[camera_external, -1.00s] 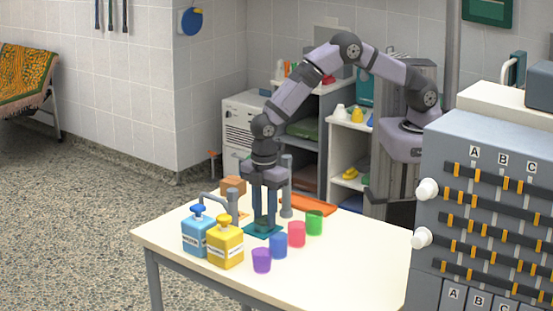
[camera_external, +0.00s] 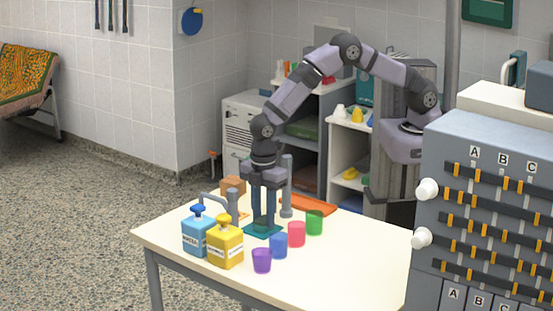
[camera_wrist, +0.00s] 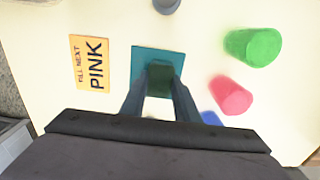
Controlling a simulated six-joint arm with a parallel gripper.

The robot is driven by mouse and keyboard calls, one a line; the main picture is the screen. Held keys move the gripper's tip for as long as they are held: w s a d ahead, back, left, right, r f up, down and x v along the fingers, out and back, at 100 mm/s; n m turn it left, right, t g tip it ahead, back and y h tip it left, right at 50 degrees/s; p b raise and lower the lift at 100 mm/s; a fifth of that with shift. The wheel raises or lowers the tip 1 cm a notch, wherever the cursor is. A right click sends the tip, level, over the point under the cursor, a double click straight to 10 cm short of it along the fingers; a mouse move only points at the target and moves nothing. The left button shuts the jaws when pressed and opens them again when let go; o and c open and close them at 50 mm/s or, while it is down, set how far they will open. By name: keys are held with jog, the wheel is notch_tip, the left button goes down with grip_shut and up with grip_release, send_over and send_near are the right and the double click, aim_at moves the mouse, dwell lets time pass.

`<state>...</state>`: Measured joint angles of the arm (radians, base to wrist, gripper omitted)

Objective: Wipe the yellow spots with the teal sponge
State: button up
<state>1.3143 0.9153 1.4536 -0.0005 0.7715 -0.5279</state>
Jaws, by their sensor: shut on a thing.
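The teal sponge (camera_wrist: 146,55) is a flat teal square lying on the table, with a darker green raised part (camera_wrist: 160,75) in its middle. It also shows on the table in the external view (camera_external: 250,230). My gripper (camera_external: 263,222) points straight down over it, with its fingers shut on the raised part. The fingers (camera_wrist: 160,92) reach down to it in the wrist view and hide part of it. I see no yellow spots on the bare tabletop; any under the sponge or gripper are hidden.
Green (camera_external: 314,223), pink (camera_external: 297,234), blue (camera_external: 278,246) and purple (camera_external: 261,260) cups stand right of the sponge. Blue (camera_external: 195,236) and yellow (camera_external: 226,246) bottles stand left. A yellow-orange card (camera_wrist: 90,62) reads PINK. Grey posts (camera_external: 286,200) stand behind. The table's right part is clear.

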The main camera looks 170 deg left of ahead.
jog(key=shift+w+a, duration=0.9)
jog(key=shift+a, duration=0.1)
jog(key=shift+w+d+f, duration=0.15)
jog(key=shift+w, duration=0.05)
jog(key=s+d, duration=0.3)
jog(key=shift+s+d, duration=0.15)
jog(key=shift+s, duration=0.1)
jog(key=shift+s+d+b, duration=0.3)
jog(key=shift+s+d, duration=0.25)
jog(key=shift+s+d+r, duration=0.2)
jog(key=shift+s+d, duration=0.05)
jog(key=shift+w+a+p, duration=0.6)
jog(key=shift+w+a, duration=1.8)
jog(key=shift+a, duration=0.05)
jog(key=shift+w+a+r, duration=0.1)
jog(key=shift+w+r, duration=0.05)
jog(key=shift+r, duration=0.05)
jog(key=shift+r+p, duration=0.6)
jog(key=shift+r, duration=0.3)
jog(key=shift+r+p, duration=2.1)
jog(key=shift+r, duration=0.85)
